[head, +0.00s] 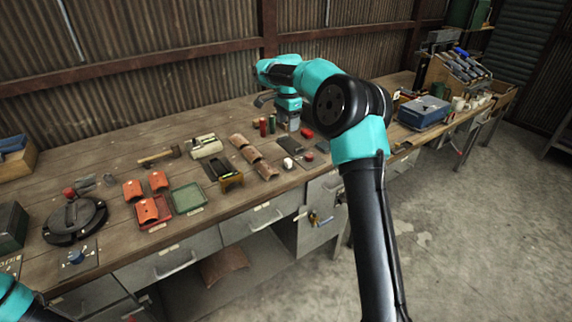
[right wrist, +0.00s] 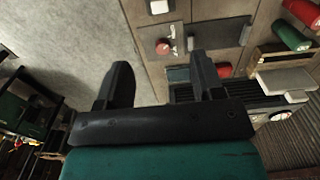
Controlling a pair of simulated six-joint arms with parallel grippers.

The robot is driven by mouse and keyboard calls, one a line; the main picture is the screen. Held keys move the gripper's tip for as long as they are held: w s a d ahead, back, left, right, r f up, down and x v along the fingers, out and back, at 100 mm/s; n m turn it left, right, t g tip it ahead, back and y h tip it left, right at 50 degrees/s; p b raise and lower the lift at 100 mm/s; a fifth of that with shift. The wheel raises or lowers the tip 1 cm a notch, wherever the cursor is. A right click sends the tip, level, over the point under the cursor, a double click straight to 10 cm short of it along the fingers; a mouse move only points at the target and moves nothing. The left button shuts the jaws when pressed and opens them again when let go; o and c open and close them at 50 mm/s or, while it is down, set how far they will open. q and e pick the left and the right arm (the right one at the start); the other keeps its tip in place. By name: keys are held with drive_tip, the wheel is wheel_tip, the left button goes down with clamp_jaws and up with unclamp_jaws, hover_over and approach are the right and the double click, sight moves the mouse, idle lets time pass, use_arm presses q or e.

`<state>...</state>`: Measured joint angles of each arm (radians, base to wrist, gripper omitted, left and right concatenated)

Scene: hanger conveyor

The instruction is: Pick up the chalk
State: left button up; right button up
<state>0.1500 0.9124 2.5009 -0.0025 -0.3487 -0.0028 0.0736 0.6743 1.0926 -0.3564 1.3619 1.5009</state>
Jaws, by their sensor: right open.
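A small white piece (head: 287,163), which looks like the chalk, sits on a small dark plate near the bench's front edge in the head view. It also shows at the top edge of the right wrist view (right wrist: 159,6). My right gripper (right wrist: 163,82) is open, with nothing seen between its two dark fingers. It is above the bench, farther back than the white piece and apart from it. In the head view my right arm partly hides it. Part of my left arm shows at the bottom left corner, but its gripper is out of view.
A red round piece (right wrist: 163,46) sits on another dark plate beside the white piece. Red and green cylinders (right wrist: 292,38) and a grey box (right wrist: 285,82) stand close to my right gripper. Brown curved tiles (head: 253,155) lie to the left. Bare wood (head: 110,160) shows farther left.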

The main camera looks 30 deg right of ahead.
approach(287, 161)
wheel_tip(287, 161, down, 5)
drive_tip(key=shift+w+d+f, duration=0.1)
drive_tip(key=shift+w+d, duration=0.05)
idle(0.4)
drive_tip(key=shift+f, duration=2.65)
drive_tip(key=c, duration=1)
drive_tip(key=shift+r, duration=0.15)
